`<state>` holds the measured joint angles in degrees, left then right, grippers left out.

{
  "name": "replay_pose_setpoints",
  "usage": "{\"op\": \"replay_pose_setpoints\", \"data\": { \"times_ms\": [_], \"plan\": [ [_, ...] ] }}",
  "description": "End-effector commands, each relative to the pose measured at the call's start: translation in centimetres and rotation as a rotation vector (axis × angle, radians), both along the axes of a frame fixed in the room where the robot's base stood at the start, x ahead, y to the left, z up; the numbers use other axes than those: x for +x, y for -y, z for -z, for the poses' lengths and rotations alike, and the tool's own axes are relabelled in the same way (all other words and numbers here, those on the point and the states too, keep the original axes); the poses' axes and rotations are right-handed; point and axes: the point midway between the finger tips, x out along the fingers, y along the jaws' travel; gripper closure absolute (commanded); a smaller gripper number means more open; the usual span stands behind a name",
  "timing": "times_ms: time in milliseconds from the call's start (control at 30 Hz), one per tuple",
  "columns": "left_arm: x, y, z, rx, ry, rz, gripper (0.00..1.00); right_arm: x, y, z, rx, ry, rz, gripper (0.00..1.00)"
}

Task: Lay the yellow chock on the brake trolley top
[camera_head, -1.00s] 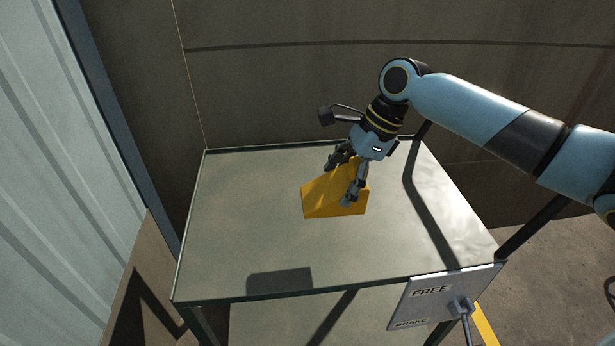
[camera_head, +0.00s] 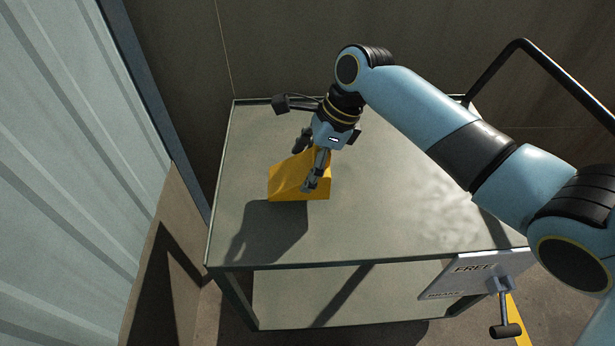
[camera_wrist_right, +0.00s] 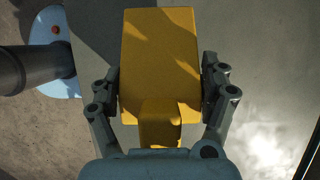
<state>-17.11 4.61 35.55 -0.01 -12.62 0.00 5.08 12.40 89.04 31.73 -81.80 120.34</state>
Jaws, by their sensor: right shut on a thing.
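The yellow chock (camera_head: 285,183) is a wedge-shaped block over the left part of the brake trolley top (camera_head: 380,225), a flat grey-green surface with a dark rim. My right gripper (camera_head: 306,166) is shut on the chock, gripping it from above. In the right wrist view the chock (camera_wrist_right: 160,60) sits between the two fingers of the gripper (camera_wrist_right: 160,88). The chock's shadow meets its lower edge in the head view, so it is low over the top. I cannot tell whether it touches. My left gripper is not in view.
A plate marked FREE (camera_head: 467,276) with a brake lever (camera_head: 505,330) hangs at the trolley's front right. A black handle bar (camera_head: 570,85) rises at the right. A corrugated wall (camera_head: 80,160) stands left. The trolley top around the chock is clear.

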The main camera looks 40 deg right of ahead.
Motion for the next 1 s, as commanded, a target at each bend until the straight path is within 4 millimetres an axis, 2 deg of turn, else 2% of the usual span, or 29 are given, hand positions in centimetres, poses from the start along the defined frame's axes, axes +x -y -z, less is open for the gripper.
{"op": "replay_pose_setpoints", "data": {
  "times_ms": [100, 300, 667, 700, 833, 1000],
  "plan": [
    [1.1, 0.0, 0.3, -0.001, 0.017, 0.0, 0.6, 0.1, -0.2, 1.4, 0.002, -0.001, 0.001, 0.75],
    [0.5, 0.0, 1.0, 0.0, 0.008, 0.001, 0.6, 0.1, -0.1, 3.9, 0.001, 0.001, 0.0, 0.75],
    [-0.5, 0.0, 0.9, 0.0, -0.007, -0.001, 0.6, 0.1, -0.1, 4.1, 0.0, 0.001, 0.0, 0.75],
    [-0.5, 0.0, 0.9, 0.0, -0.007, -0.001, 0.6, 0.0, -0.1, 4.2, 0.0, 0.001, 0.0, 0.17],
    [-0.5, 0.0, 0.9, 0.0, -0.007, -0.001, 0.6, 0.0, -0.1, 4.2, 0.0, 0.0, 0.0, 0.0],
    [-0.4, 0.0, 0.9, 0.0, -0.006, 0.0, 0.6, 0.0, -0.1, 4.2, 0.0, 0.0, 0.0, 0.0]
  ]
}}
